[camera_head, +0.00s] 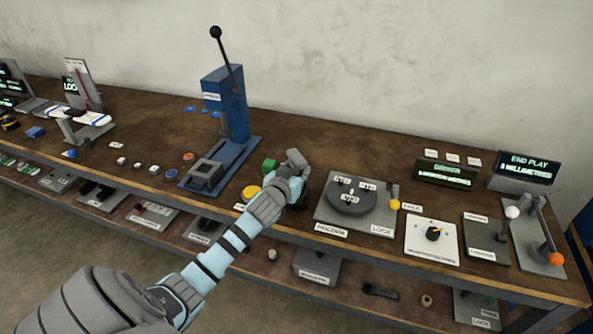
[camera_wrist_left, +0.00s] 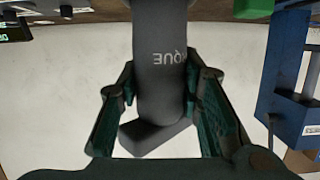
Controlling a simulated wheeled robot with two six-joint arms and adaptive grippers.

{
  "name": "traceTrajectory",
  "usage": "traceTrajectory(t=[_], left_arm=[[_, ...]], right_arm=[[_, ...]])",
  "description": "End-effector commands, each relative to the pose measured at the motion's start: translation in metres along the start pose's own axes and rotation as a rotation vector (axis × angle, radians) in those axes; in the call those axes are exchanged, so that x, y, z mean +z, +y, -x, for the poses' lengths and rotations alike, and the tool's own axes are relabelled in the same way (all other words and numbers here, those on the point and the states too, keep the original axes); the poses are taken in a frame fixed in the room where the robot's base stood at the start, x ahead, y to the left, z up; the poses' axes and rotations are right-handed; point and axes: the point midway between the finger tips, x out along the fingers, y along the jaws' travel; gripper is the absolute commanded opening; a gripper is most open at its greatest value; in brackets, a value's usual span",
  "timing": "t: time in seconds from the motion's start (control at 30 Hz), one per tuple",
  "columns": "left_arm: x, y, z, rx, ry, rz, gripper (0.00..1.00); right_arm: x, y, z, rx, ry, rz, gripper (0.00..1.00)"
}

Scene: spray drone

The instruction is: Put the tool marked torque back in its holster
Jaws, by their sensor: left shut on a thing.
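The tool marked torque (camera_wrist_left: 160,50) is a dark grey block-like body in the left wrist view. The letters "QUE" show on it upside down, and its lower end bends to the left. My left gripper (camera_wrist_left: 160,88) is shut on it, with one dark green finger on each side. In the head view my left arm reaches over the table's front middle. The gripper (camera_head: 301,192) there is mostly hidden behind my wrist, and I cannot make out the tool. I cannot identify the holster in either view. My right gripper is not in view.
A blue press (camera_head: 226,110) with a tall lever stands left of my wrist; it also shows in the wrist view (camera_wrist_left: 285,85). A yellow button (camera_head: 251,192) and green block (camera_head: 270,165) are close to my wrist. A round nozzle plate (camera_head: 352,196) is to the right. The back middle is clear.

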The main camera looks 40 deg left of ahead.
Motion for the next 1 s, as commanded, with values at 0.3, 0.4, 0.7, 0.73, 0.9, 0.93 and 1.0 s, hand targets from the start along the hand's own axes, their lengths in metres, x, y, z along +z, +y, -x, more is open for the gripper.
traceTrajectory(t=[0.3, 0.4, 0.7, 0.73, 0.9, 0.93, 1.0], left_arm=[[-0.001, 0.0, 0.0, 0.001, 0.003, -0.001, 0.0], [-0.001, 0.0, 0.0, 0.001, 0.003, -0.001, 0.0], [0.005, 0.0, -0.002, 0.001, 0.002, 0.0, 0.0], [0.006, 0.0, -0.002, 0.001, 0.002, 0.0, 0.0], [0.009, 0.0, -0.003, 0.001, 0.002, 0.0, 0.0], [0.009, 0.0, -0.003, 0.001, 0.002, 0.0, 0.34], [0.009, 0.0, -0.003, 0.001, 0.002, 0.0, 0.45]], right_arm=[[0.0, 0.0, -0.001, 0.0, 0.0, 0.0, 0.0], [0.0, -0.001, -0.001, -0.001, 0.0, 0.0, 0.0], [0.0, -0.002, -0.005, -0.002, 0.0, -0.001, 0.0], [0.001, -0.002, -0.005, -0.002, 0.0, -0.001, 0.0], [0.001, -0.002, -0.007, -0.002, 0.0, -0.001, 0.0], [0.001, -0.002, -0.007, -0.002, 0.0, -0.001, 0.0], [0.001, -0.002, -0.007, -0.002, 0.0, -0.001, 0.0]])
